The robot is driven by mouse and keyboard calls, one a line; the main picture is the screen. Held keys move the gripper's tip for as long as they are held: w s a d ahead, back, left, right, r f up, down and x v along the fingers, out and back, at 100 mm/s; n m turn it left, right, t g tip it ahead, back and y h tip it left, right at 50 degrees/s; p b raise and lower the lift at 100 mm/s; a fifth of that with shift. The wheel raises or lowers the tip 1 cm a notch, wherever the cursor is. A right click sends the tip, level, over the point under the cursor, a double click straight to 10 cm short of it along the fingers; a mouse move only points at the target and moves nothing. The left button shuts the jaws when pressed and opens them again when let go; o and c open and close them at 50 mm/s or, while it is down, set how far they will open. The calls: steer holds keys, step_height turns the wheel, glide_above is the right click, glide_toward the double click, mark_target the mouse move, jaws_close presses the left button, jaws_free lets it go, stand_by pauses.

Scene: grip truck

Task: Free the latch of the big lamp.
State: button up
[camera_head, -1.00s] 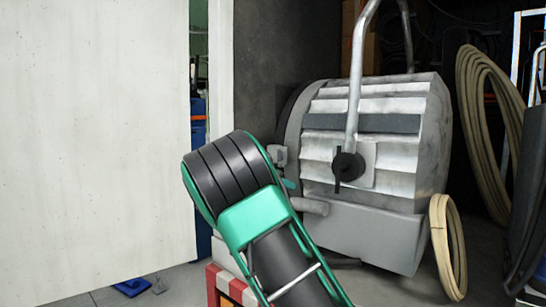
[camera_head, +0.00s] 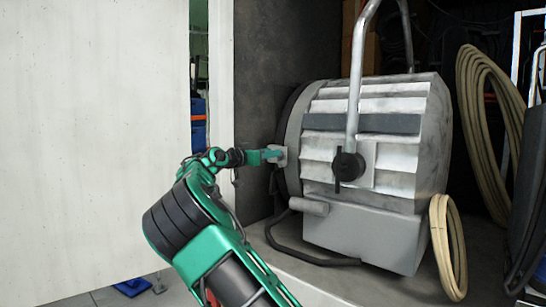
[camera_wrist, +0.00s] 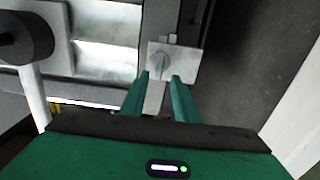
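The big lamp (camera_head: 365,150) is a bulky grey, ribbed housing with a tall bar handle, standing upright on the truck floor. Its latch (camera_wrist: 178,62) is a light metal plate with a small grey turning knob (camera_wrist: 159,66); in the head view the plate (camera_head: 281,152) shows at the lamp's left edge. My gripper (camera_wrist: 160,78) is open, its two green fingers apart and pointing at the knob. The fingertips are at or just short of the knob; whether they touch it I cannot tell. In the head view my gripper (camera_head: 275,154) reaches the latch from the left.
A black knob (camera_head: 348,166) sits on the lamp's side at the handle's foot. A black cable (camera_head: 310,260) lies on the floor by the lamp. Coiled beige hoses (camera_head: 490,110) hang at right. A pale panel (camera_head: 95,140) fills the left.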

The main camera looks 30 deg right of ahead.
mark_target(280, 158)
steer(key=shift+x, duration=1.4)
